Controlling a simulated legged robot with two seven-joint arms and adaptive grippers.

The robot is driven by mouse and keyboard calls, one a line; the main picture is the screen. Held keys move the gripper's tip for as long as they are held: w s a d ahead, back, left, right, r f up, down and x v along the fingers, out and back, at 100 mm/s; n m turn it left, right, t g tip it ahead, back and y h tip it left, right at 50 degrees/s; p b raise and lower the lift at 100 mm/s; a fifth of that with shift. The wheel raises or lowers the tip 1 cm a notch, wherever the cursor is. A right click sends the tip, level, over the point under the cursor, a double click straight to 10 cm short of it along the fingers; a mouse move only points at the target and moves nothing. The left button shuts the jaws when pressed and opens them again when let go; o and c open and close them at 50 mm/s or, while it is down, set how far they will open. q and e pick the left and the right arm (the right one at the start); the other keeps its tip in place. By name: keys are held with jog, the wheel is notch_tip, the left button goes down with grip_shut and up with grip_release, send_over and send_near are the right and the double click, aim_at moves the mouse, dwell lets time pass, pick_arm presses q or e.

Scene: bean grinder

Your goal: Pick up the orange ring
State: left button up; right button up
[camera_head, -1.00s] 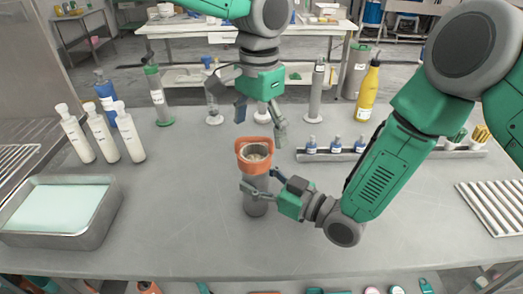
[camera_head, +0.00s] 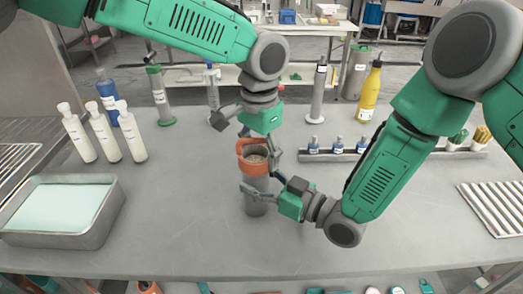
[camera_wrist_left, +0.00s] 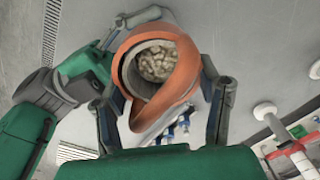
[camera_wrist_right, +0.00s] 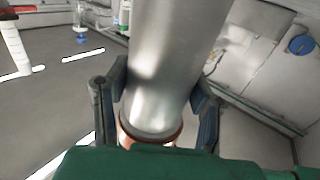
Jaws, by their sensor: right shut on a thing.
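The orange ring (camera_head: 249,164) sits around the top of an upright grey metal cylinder (camera_head: 256,208), mid-table in the head view. Pale beans (camera_wrist_left: 158,63) fill the opening inside the orange ring (camera_wrist_left: 185,70) in the left wrist view. My left gripper (camera_head: 250,136) is open just above the ring; its fingers (camera_wrist_left: 165,105) stand on either side of the ring. I cannot tell whether they touch it. My right gripper (camera_head: 263,188) is shut on the cylinder's body below the ring. The cylinder (camera_wrist_right: 170,65) lies between its fingers in the right wrist view.
White bottles (camera_head: 104,131) and a metal tray (camera_head: 98,217) stand at left. Behind are tall cylinders (camera_head: 317,90) and a yellow bottle (camera_head: 370,88). A rack of small blue bottles (camera_head: 338,146) is back right. The table front is clear.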

pick_arm(q)
jog(key=shift+s+d+f, duration=0.1)
jog(key=shift+s, duration=0.2)
pick_arm(e)
jog(key=shift+a, duration=0.25)
pick_arm(q)
jog(key=shift+d+r, duration=0.15)
jog(key=shift+r, duration=0.35)
pick_arm(e)
jog(key=shift+w+d, duration=0.1)
pick_arm(q)
notch_tip(320, 180, up, 9)
jog(key=shift+w+r, duration=0.1)
pick_arm(e)
jog(key=shift+d, duration=0.1)
jog(key=shift+c, duration=0.2)
jog(key=o, duration=1.5)
